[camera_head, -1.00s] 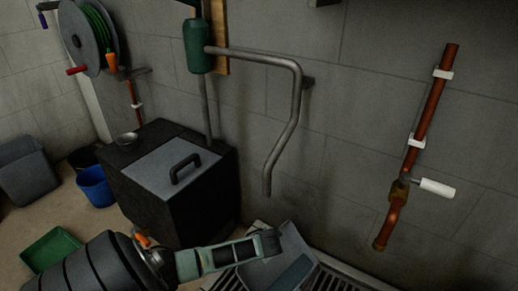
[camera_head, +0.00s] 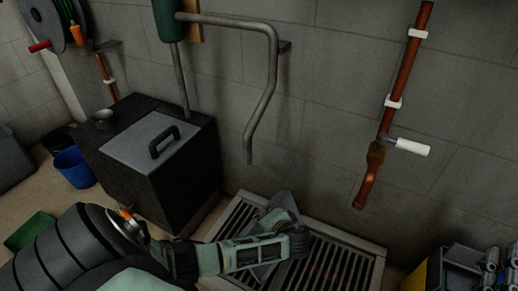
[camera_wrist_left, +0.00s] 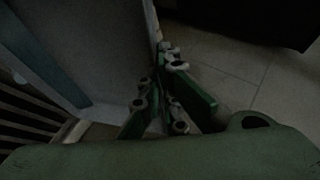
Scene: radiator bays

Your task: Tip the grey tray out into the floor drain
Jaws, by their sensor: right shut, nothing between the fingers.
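The grey tray (camera_head: 263,217) is tilted over the slatted floor drain (camera_head: 232,216) in the head view, partly covered by my left gripper (camera_head: 296,241). In the left wrist view the tray (camera_wrist_left: 85,45) fills the upper left as a steep grey wall, with drain slats (camera_wrist_left: 20,115) below it. My left gripper's fingers (camera_wrist_left: 160,112) close on the tray's edge there. What the tray holds is hidden. My right gripper is not in view.
A black box with a grey handled lid (camera_head: 152,143) stands left of the drain. A bent pipe (camera_head: 268,90) and a copper pipe with a white-handled valve (camera_head: 404,146) are on the wall above. A yellow crate (camera_head: 416,277) with grey parts is at lower right. A blue bucket (camera_head: 73,167) stands far left.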

